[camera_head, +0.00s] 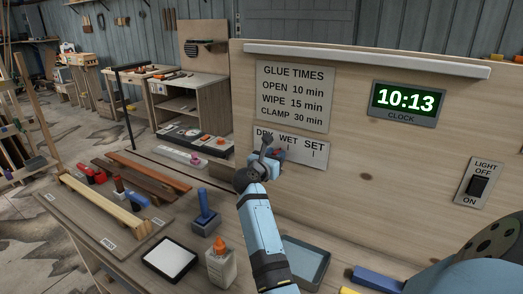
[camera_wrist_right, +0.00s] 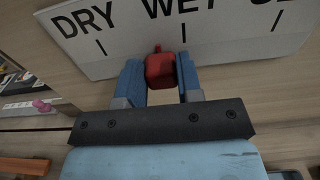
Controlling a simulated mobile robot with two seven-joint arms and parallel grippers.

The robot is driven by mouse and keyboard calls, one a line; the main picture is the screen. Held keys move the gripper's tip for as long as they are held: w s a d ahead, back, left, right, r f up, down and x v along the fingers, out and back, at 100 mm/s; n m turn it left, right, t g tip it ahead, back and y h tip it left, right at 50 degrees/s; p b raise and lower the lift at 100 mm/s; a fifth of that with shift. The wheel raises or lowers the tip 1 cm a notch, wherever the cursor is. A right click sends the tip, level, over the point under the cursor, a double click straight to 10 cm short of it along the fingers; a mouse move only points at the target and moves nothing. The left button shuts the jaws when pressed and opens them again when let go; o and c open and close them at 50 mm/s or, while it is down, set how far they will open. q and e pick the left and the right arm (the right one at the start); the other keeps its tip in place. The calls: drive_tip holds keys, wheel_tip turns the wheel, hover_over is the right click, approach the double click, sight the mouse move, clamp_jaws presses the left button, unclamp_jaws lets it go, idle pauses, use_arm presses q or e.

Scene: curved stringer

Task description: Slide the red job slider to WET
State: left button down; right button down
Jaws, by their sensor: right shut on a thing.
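The job slider panel (camera_head: 309,153) is a pale plate on the upright wooden board, lettered DRY, WET and SET with a tick under each word; the plate also fills the top of the right wrist view (camera_wrist_right: 120,57). The red job slider (camera_wrist_right: 160,72) stands between the DRY and WET ticks, nearer WET and a little left of its tick. My right gripper (camera_head: 268,153) is at the panel, its two blue fingers (camera_wrist_right: 160,82) shut on the slider from both sides. In the head view the gripper hides part of DRY and most of the slider. My left gripper is not in view.
A glue times sign (camera_head: 294,97) hangs above the panel, with a clock (camera_head: 406,103) and light switch (camera_head: 478,184) to the right. On the bench stand a glue bottle (camera_head: 221,266), a blue-handled tool (camera_head: 205,206), a white-topped pad (camera_head: 169,259) and a tray (camera_head: 318,254).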

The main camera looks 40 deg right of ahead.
drive_tip(key=s, duration=0.2)
drive_tip(key=shift+s+d, duration=0.3)
drive_tip(key=shift+d, duration=0.1)
drive_tip(key=c, duration=0.8)
unclamp_jaws()
drive_tip(key=shift+o, duration=0.2)
